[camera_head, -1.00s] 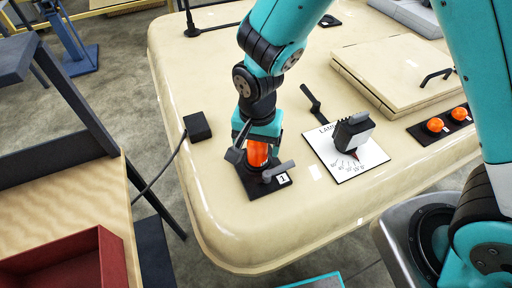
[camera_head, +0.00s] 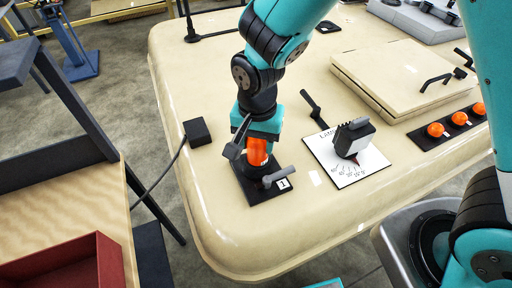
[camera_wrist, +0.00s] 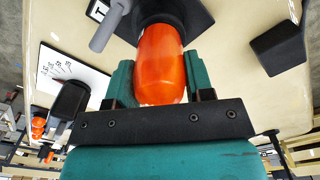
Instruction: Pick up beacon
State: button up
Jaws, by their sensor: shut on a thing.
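The beacon (camera_head: 257,152) is an orange rounded cylinder above a black base plate (camera_head: 252,192) marked "1", near the front left corner of the cream trolley top. In the wrist view the beacon (camera_wrist: 161,65) fills the middle, between two teal jaws. My gripper (camera_head: 258,140) points down and is shut on the beacon from above; its jaws also show in the wrist view (camera_wrist: 160,82). A grey lever (camera_head: 278,174) sits on the base plate close beside the beacon. I cannot tell whether the beacon's lower end still touches the base.
A dial with a dark knob on a white card (camera_head: 352,140) stands right of the beacon. Several orange domes (camera_head: 436,130) sit in a black strip at the right. A black block (camera_head: 197,132) with a cable is at the left. A red tray (camera_head: 70,265) is at lower left.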

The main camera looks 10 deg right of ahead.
notch_tip(320, 180, up, 18)
jog(key=b, duration=0.2)
jog(key=shift+f, duration=0.2)
dwell(0.3)
notch_tip(320, 180, down, 11)
jog(key=n+p, duration=0.6)
jog(key=p, duration=0.4)
jog(key=shift+g+p, duration=0.3)
jog(key=shift+f+b, duration=3.4)
jog(key=shift+f, duration=0.9)
jog(key=shift+f, duration=0.25)
jog(key=o, duration=1.2)
jog(key=shift+c, duration=0.2)
